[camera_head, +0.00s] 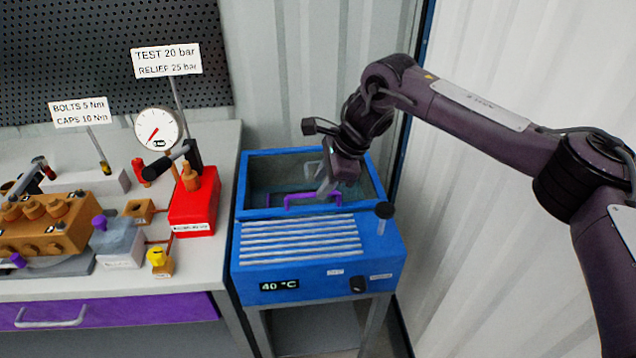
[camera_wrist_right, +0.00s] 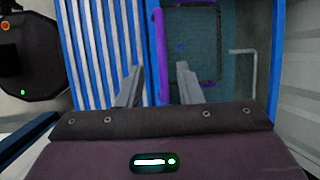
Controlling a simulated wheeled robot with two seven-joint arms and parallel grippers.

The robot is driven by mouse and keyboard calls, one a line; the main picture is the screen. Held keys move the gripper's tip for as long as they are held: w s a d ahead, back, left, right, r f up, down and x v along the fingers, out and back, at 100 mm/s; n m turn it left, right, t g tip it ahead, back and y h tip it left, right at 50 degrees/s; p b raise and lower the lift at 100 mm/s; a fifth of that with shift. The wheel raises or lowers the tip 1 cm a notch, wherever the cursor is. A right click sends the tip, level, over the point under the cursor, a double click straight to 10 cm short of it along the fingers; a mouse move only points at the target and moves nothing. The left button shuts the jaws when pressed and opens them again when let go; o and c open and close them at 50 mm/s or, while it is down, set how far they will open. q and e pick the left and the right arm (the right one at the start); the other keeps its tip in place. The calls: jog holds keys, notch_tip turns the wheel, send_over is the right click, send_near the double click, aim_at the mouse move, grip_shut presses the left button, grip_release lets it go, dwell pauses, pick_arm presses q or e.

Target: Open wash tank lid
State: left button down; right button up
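The wash tank (camera_head: 318,262) is a blue box on a stand, with a "40 °C" display on its front. Its lid, a blue frame (camera_head: 247,180) around a dark see-through pane, appears to lie flat over the rear part. A purple bar handle (camera_head: 290,198) runs along the lid's front side. My right gripper (camera_head: 327,187) is over the handle, pointing down. In the wrist view its two fingers (camera_wrist_right: 158,85) are apart, with the purple handle (camera_wrist_right: 160,45) appearing between them; contact cannot be told. My left gripper is not in view.
A workbench (camera_head: 215,250) with a red pump unit (camera_head: 195,203) and gauge (camera_head: 158,129) stands left. A white corrugated wall is close on the right.

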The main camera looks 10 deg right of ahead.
jog(key=shift+x, duration=1.2)
jog(key=shift+w+f, duration=0.2)
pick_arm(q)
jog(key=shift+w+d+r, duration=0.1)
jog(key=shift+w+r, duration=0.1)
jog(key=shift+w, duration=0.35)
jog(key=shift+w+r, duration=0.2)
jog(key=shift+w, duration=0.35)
pick_arm(e)
grip_shut()
jog(key=shift+a, duration=0.1)
